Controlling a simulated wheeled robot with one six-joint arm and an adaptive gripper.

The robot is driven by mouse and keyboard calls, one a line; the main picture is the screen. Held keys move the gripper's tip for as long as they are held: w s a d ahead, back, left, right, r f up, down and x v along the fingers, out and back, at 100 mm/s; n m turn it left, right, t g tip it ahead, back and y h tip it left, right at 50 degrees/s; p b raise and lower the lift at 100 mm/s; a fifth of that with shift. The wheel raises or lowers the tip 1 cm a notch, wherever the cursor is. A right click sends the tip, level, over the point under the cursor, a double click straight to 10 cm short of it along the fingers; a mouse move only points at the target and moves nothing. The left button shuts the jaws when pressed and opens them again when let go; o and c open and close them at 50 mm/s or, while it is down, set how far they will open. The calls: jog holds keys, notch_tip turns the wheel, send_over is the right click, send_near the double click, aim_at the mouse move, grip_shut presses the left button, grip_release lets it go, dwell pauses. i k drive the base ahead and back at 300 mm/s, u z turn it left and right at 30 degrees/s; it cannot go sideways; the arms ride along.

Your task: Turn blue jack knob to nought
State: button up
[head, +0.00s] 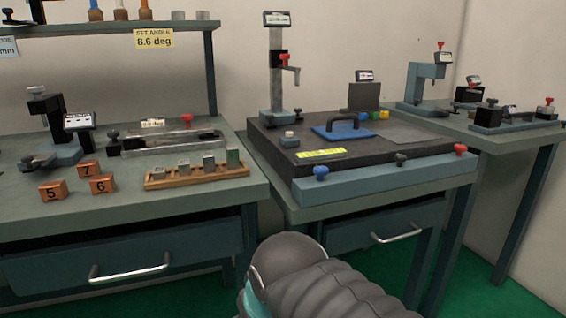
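A blue knob (321,173) stands on the light blue front bar (385,179) of the dark surface plate (268,139), near the bar's left end. A dark knob (400,160) and a red knob (460,149) stand farther right along the same bar. A yellow strip (320,154) with writing too small to read lies on the plate just behind the blue knob. My gripper is not in view; only a grey ribbed part of my arm shows at the bottom middle, in front of the bench and apart from the knob.
A height gauge stand (276,70), a blue plate with a dark handle (343,129) and small coloured blocks (372,115) stand on the plate. The left bench holds orange numbered blocks (102,184) and a wooden block rack (197,176). Drawer handles (397,233) stick out below.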

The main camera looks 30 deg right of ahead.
aim_at(320, 171)
jog(key=z, duration=0.95)
jog(key=k, duration=0.2)
